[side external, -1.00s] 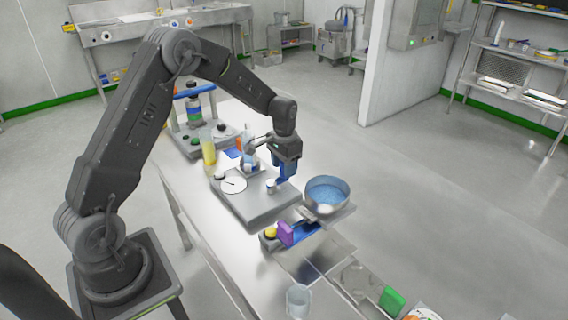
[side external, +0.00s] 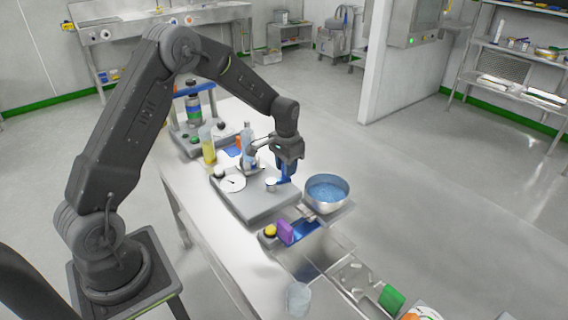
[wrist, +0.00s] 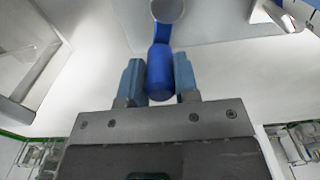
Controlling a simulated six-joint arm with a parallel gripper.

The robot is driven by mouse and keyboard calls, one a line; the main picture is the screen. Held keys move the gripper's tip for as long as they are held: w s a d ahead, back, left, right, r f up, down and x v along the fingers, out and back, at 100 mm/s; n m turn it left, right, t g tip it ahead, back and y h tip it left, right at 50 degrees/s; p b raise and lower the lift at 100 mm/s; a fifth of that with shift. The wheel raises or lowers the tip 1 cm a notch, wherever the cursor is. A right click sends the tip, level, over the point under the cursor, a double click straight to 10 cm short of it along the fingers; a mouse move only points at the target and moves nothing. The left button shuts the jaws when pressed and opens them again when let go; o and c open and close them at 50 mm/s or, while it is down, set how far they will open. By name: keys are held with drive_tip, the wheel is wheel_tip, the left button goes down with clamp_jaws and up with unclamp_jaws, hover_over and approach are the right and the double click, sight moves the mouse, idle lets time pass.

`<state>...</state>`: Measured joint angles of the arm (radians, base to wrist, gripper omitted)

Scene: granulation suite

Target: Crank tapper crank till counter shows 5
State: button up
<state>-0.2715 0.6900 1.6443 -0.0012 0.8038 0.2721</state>
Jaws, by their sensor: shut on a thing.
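The tapper is a grey box (side external: 254,203) on the bench with a white dial (side external: 232,184) and a dark needle; its reading is too small to make out. Its crank has a blue handle (wrist: 160,72), joined by a blue arm to a round grey hub (wrist: 167,9) in the wrist view. My gripper (wrist: 159,80) has its two blue fingers on either side of the handle and is shut on it. In the side view my gripper (side external: 284,175) is at the tapper's far right edge and hides most of the crank.
A steel bowl of blue material (side external: 326,193) stands close to the right of my gripper. A clear cup (side external: 298,298) is nearer.

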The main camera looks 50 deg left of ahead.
drive_tip(key=shift+s+d, duration=0.25)
drive_tip(key=shift+d, duration=0.2)
drive_tip(key=shift+s+d, duration=0.8)
drive_tip(key=shift+s, duration=0.15)
drive_tip(key=shift+s+d, duration=0.2)
drive_tip(key=shift+s, duration=0.95)
